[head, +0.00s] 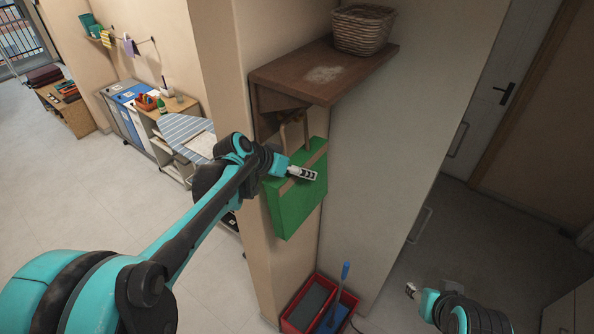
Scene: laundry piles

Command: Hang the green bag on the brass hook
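The green bag (297,207) is upright against the wall end below the wooden shelf, with its tan handles (305,131) rising toward the shelf's underside. A small brass-coloured piece, apparently the brass hook (290,117), shows in the shadow at the top of the handles. I cannot tell whether the handles are over it or only in front of it. My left gripper (304,174) is at the bag's upper front, overlapping its tan band. Whether its fingers are closed on anything is unclear. My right gripper (411,290) is low at the right, away from the bag.
The wooden shelf (285,75) juts out above the bag and carries a wicker basket (363,28). An ironing board (184,130) and cabinets are at the left back.

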